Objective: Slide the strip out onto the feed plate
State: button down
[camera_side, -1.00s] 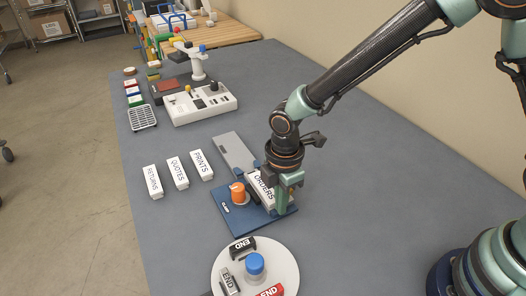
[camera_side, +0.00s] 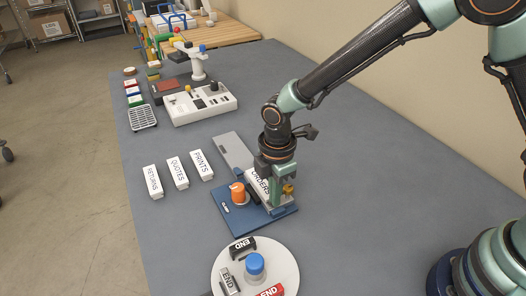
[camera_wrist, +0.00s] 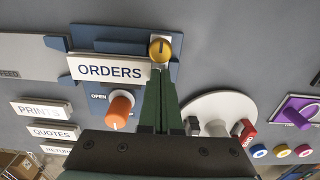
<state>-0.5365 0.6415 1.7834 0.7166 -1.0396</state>
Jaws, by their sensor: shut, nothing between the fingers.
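The white strip lettered ORDERS (camera_side: 259,184) lies in a blue fixture (camera_side: 238,225), partly hidden by my gripper. In the wrist view the strip (camera_wrist: 110,70) shows its whole label. The grey feed plate (camera_side: 231,148) extends from the fixture's far end; it also shows in the wrist view (camera_wrist: 28,57). My gripper (camera_side: 275,204) is shut and empty, its fingers pointing down at the strip's near end. In the wrist view the fingertips (camera_wrist: 158,73) are right beside the strip's right end; I cannot tell whether they touch.
An orange knob (camera_side: 238,194) marked OPEN and a yellow knob (camera_side: 288,189) stand on the fixture, close to my fingers. RETURNS (camera_side: 153,182), QUOTES (camera_side: 177,173) and PRINTS (camera_side: 201,165) strips lie to the left. A round white tray (camera_side: 288,255) stands in front. The table's right side is clear.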

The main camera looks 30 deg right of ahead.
aim_at(254, 172)
jog(key=shift+w, duration=0.15)
jog(key=shift+w, duration=1.15)
jog(key=shift+w, duration=1.15)
jog(key=shift+w, duration=0.15)
jog(key=shift+w, duration=1.1)
jog(key=shift+w, duration=0.15)
jog(key=shift+w, duration=1.1)
jog(key=shift+w, duration=0.1)
